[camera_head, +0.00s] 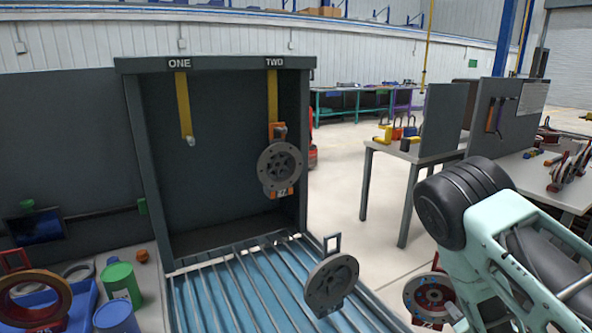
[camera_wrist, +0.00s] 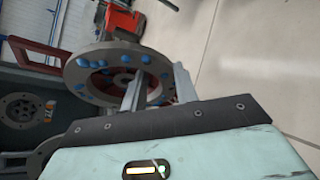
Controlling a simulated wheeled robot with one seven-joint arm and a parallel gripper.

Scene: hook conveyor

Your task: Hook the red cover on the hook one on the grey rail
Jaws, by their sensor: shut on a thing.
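The red cover (camera_head: 418,292) is a round grey flange with a red inner face, blue bolts and a red handle loop. It is at the lower right of the head view, in front of my arm. In the wrist view the red cover (camera_wrist: 92,62) has its red loop pointing left. My gripper (camera_wrist: 158,88) is shut on its ring, one finger inside the opening and one outside. In the head view the fingers are mostly hidden. Hook one (camera_head: 185,108) hangs empty from the grey rail (camera_head: 215,63), under the ONE label, left of and well apart from the cover.
Hook two (camera_head: 272,95) carries a grey cover (camera_head: 279,165) with an orange frame. Another grey cover (camera_head: 330,285) with a dark loop stands over the roller conveyor (camera_head: 235,285). A blue crate (camera_head: 85,305) and cans are at lower left. A grey table (camera_head: 395,150) stands at right.

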